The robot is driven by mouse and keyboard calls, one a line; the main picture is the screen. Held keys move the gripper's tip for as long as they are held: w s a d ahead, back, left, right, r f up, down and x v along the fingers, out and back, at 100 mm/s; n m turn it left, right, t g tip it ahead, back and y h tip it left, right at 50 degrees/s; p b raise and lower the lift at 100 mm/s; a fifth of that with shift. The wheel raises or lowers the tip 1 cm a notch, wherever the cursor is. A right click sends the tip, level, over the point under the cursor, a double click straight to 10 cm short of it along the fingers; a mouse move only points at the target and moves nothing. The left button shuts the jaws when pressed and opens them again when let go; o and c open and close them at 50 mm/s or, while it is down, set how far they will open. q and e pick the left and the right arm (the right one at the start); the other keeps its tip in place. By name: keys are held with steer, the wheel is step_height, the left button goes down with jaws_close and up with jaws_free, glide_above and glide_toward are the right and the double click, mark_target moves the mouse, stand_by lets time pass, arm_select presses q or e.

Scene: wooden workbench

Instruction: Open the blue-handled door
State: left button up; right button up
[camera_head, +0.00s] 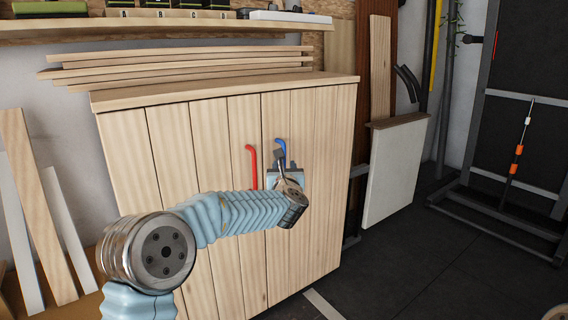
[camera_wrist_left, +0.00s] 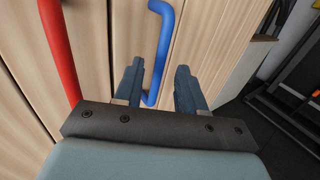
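The wooden cabinet (camera_head: 300,220) has a shut door with a blue handle (camera_head: 281,146) and, left of it, a red handle (camera_head: 251,165). My left gripper (camera_head: 279,158) is at the blue handle; its wrist hides the handle's lower part in the head view. In the left wrist view the fingers (camera_wrist_left: 158,70) are spread apart. The lower end of the blue handle (camera_wrist_left: 157,45) lies between them, closer to the left finger; I cannot tell whether they touch. The red handle (camera_wrist_left: 60,50) is outside the fingers at the left. My right gripper is not in view.
Loose planks (camera_head: 180,65) lie on the cabinet top, under a wall shelf (camera_head: 140,28). More boards (camera_head: 35,200) lean at the left. A white panel (camera_head: 396,170) stands right of the cabinet. The dark floor (camera_head: 400,265) in front at right is mostly clear.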

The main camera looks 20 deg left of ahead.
mark_target(284, 163)
arm_select(q)
steer(key=shift+x, duration=1.5)
jaws_close()
